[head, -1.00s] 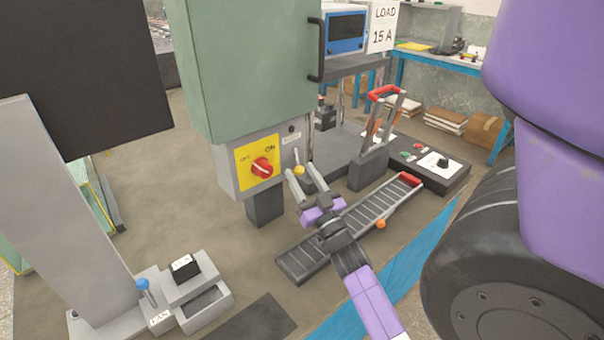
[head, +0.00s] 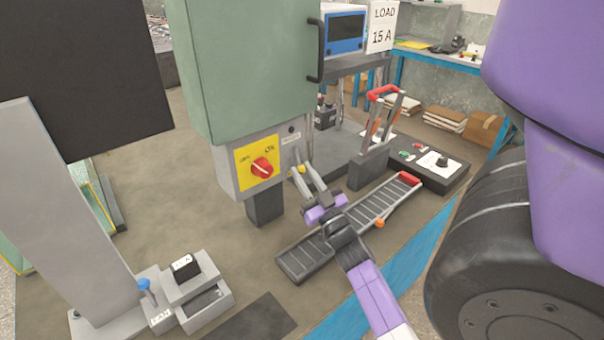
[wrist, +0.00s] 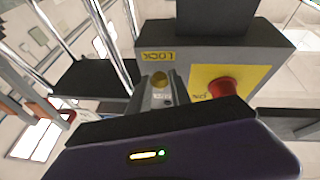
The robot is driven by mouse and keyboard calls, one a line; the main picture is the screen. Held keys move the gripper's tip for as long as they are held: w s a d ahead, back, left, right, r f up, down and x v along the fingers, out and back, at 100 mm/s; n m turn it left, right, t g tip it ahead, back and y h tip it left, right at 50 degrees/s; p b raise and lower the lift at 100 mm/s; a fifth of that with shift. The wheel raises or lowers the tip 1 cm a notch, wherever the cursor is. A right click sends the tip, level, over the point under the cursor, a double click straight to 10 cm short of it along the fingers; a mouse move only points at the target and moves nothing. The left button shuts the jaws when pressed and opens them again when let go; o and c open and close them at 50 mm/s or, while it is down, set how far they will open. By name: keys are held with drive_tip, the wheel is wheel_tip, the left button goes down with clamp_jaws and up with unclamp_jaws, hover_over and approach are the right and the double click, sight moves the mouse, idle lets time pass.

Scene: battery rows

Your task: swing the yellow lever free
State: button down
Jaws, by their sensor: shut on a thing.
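The yellow lever's knob (head: 300,169) shows in the head view at the right side of the grey switch box, partly hidden by my fingers. My gripper (head: 303,168) reaches up to it from the lower right and is shut on the lever. In the wrist view the round yellow knob (wrist: 159,77) sits between my two grey fingertips (wrist: 157,92), just below a yellow LOCK label (wrist: 158,55). The lever's lower part is hidden by the fingers.
The switch box carries a red rotary knob (head: 262,168) on a yellow plate, close left of my gripper. A green cabinet (head: 245,65) stands above. A ribbed ramp (head: 350,226) with a red handle lies below my arm.

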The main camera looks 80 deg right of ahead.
drive_tip(key=shift+s+d+n+t+y, duration=0.2)
drive_tip(key=shift+n+t+y, duration=0.1)
drive_tip(key=shift+n, duration=0.5)
drive_tip(key=c, duration=1.2)
unclamp_jaws()
drive_tip(key=shift+w+a+m, duration=0.1)
drive_tip(key=shift+m, duration=0.2)
